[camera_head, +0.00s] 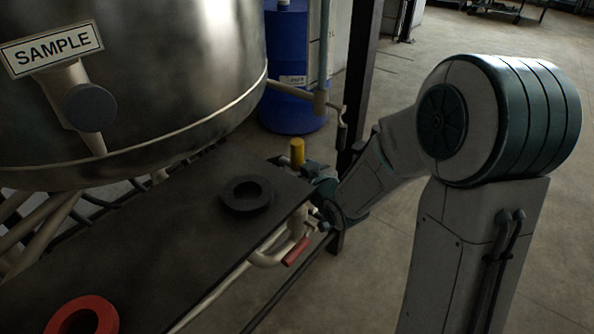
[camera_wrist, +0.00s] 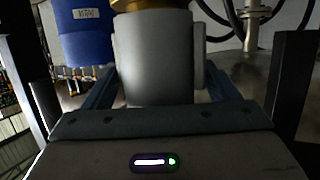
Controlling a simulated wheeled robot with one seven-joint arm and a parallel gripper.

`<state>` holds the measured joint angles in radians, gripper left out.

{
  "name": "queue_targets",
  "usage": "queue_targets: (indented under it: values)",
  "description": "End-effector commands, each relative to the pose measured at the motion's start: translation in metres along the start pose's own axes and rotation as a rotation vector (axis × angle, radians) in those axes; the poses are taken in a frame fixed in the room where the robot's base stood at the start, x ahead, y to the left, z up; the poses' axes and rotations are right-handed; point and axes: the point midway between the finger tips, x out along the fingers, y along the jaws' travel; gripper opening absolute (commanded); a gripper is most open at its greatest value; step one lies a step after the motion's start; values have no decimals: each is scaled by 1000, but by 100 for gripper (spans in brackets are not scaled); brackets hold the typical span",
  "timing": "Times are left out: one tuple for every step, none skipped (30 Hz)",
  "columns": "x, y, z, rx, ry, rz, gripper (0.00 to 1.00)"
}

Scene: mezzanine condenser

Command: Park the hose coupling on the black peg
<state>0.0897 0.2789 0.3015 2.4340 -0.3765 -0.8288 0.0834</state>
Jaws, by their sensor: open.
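A grey cylinder with a brass-yellow top, which looks like the hose coupling (camera_wrist: 152,60), stands upright between my gripper's two fingers in the wrist view. In the head view its yellow top (camera_head: 297,151) shows just beyond the right end of the dark shelf. My gripper (camera_head: 312,184) is open around it, with a finger on either side; contact cannot be told. A thick black ring (camera_head: 232,204) lies on the shelf, left of my gripper. I cannot make out an upright black peg; the ring may be its collar.
The dark shelf (camera_head: 165,230) also bears a red ring (camera_head: 62,318) at bottom left. A steel tank (camera_head: 190,70) with a SAMPLE sign (camera_head: 52,50) overhangs the back. A red-handled pipe (camera_head: 297,251) sits below my gripper. A blue drum (camera_head: 290,60) stands behind.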

Motion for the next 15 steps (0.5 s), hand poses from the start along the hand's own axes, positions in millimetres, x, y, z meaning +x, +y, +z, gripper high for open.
queue_targets:
  values:
    - [6, 0, 1, 1, 1, -1, 81]
    - [9, 0, 0, 1, 1, -1, 81]
    - [11, 0, 0, 1, 1, 0, 81]
    - [12, 0, 0, 1, 0, 0, 81]
    - [12, 0, 0, 1, 0, 0, 81]
    - [12, 0, -1, 1, 0, 0, 81]
    - [12, 0, -1, 1, 0, 0, 81]
    - [12, 0, -1, 1, 0, 0, 81]
    - [12, 0, -1, 1, 0, 0, 81]
    - [12, 0, -1, 1, 0, 0, 81]
    - [12, 0, -1, 1, 0, 0, 78]
    - [12, 0, -1, 1, 0, 0, 67]
    - [12, 0, -1, 1, 0, 1, 59]
    - [12, 0, -1, 1, 0, 1, 51]
    - [12, 0, -1, 1, 0, 0, 40]
